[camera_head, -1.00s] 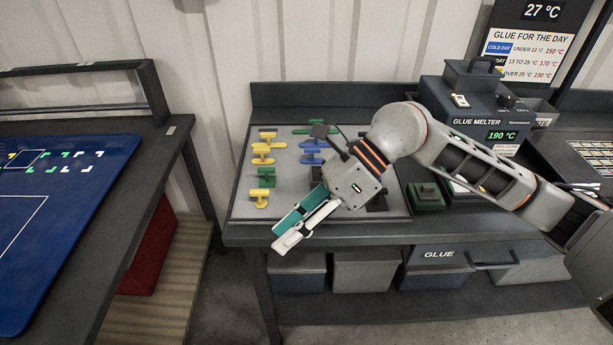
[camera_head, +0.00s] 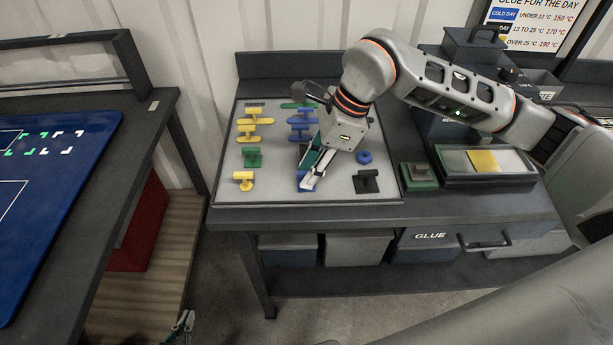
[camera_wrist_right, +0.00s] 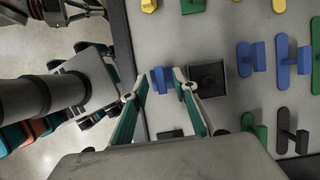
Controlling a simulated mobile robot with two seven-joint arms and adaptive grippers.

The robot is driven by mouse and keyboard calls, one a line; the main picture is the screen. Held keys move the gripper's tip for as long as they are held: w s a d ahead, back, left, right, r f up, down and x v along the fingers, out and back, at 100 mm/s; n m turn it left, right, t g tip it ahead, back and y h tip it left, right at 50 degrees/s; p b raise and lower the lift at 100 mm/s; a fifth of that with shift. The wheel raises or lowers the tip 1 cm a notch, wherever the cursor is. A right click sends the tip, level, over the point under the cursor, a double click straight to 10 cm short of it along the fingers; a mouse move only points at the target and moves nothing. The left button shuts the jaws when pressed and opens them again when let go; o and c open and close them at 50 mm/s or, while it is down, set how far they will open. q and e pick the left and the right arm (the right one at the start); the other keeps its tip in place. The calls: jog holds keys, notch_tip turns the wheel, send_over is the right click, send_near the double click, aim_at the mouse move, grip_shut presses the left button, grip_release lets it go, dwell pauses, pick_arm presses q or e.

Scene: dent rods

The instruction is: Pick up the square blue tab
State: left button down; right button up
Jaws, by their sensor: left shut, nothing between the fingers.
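A blue tab (camera_wrist_right: 158,80) stands on the grey tray (camera_wrist_right: 225,25) between the two fingers of my right gripper (camera_wrist_right: 160,96) in the right wrist view. The fingers are apart, and I see no clear contact. In the head view my right gripper (camera_head: 308,184) reaches down over this blue tab (camera_head: 300,178), which its fingers partly hide, so its base shape is unclear. My left gripper (camera_head: 182,326) is low at the bottom edge of the head view, shut and empty, away from the tray.
Yellow tabs (camera_head: 248,137), a green tab (camera_head: 252,157), a round blue tab (camera_head: 364,158) and a black square tab (camera_head: 366,184) stand around on the tray. A dark square (camera_wrist_right: 207,78) lies close beside the right finger. A blue-topped table (camera_head: 60,190) is at left.

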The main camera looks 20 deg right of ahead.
jog(key=shift+x, duration=0.95)
grip_shut()
